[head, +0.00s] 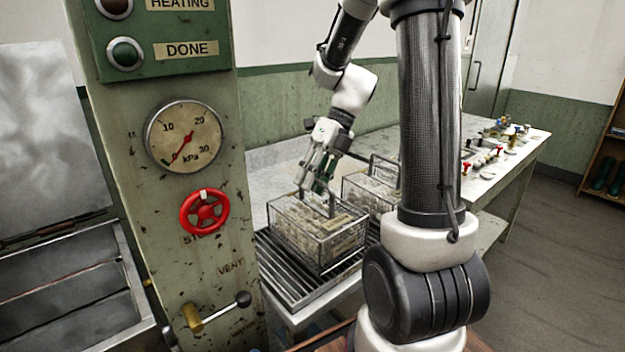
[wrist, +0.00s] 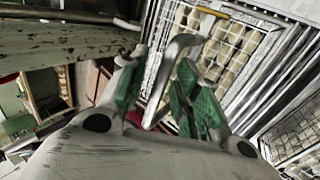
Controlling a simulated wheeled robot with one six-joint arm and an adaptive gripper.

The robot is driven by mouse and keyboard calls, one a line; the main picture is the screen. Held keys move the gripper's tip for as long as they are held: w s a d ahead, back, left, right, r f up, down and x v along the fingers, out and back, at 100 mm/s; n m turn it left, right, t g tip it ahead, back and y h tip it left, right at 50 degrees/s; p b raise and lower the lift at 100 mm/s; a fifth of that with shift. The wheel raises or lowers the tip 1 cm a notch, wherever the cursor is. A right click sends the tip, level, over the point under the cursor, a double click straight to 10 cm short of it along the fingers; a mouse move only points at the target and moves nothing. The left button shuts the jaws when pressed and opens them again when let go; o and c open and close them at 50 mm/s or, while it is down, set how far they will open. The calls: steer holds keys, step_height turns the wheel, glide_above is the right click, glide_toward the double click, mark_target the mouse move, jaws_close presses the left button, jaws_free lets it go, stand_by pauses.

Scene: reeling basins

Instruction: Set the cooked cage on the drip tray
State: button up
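A wire cage (head: 318,236) full of pale cocoons sits on the slatted drip tray (head: 290,284), beside the green column. It looks level and has a small label on its rim. Its lid and cocoons show in the wrist view (wrist: 232,50). My gripper (head: 322,186) is just above this cage, pointing down at its handle. In the wrist view my gripper (wrist: 158,92) has its green-padded fingers apart, with the pale bent handle (wrist: 172,68) between them and gaps visible on both sides. The handle's lower end is partly hidden by my gripper.
A second cage of cocoons (head: 368,192) stands right behind the first. A bench (head: 490,172) with small coloured items extends to the right. The green column carries a pressure gauge (head: 183,136), a red wheel (head: 204,212) and a vent lever (head: 222,308). An open metal basin (head: 70,285) is at left.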

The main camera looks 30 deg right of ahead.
steer(key=v, duration=1.2)
steer(key=s+a+n+t+h, duration=0.1)
steer(key=s+n, duration=0.4)
steer(key=n, duration=0.6)
steer(key=s+a+f+n+t+h, duration=0.1)
steer(key=s+n+t+h, duration=0.1)
steer(key=s+n, duration=0.4)
steer(key=s+a+n+t+h, duration=0.1)
steer(key=s+n, duration=0.4)
steer(key=n, duration=1.1)
steer(key=t+h, duration=0.1)
steer(key=h, duration=0.1)
steer(key=shift+s+f+n+t+h, duration=0.15)
steer(key=shift+s+n+t+h, duration=0.15)
steer(key=shift+s+n, duration=0.1)
